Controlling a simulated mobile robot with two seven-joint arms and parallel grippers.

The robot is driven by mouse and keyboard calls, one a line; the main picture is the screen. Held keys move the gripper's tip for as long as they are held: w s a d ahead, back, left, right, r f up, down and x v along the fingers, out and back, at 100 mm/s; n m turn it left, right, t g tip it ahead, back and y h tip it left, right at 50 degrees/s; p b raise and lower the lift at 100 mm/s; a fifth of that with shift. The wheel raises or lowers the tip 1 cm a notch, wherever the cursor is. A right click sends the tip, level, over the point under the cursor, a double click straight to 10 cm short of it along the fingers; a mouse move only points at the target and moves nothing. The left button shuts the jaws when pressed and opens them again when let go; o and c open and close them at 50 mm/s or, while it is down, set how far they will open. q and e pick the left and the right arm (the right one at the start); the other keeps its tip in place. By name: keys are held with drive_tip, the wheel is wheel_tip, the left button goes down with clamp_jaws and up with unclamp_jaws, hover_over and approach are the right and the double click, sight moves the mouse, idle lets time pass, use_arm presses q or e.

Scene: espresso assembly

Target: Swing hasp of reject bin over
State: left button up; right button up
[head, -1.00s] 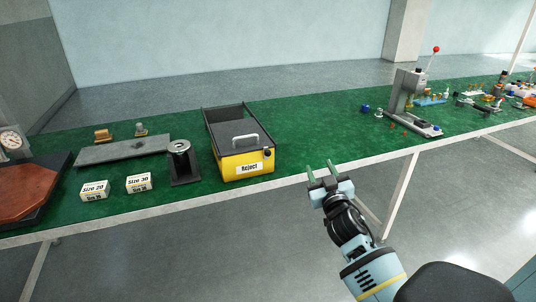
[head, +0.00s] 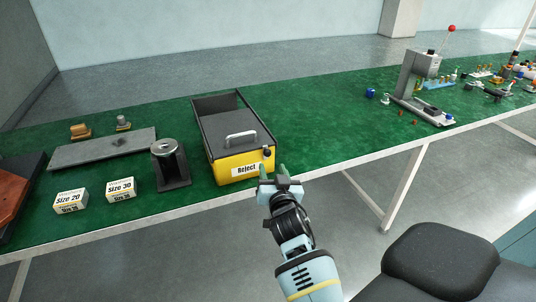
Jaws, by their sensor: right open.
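The reject bin (head: 226,171) is a yellow and dark grey box with a "Reject" label on its front. It stands at the front edge of the green table, left of centre in the head view. A grey handle (head: 240,138) sits on its dark lid. A small dark hasp piece (head: 267,154) shows at the front right corner; its exact position is too small to tell. My right gripper (head: 273,177) is open, just in front of and below that corner. Whether its fingers touch the bin cannot be told. My left gripper is out of view.
A dark stand with a cylinder (head: 170,165) is close left of the bin. Two small boxes, Size 20 (head: 70,200) and Size 30 (head: 121,189), and a grey plate (head: 103,149) lie farther left. A press (head: 417,85) stands at the right. The table right of the bin is clear.

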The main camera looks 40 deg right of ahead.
sight(268, 155)
drive_tip(key=x, duration=0.6)
drive_tip(key=shift+w+d, duration=0.3)
drive_tip(key=shift+w, duration=0.4)
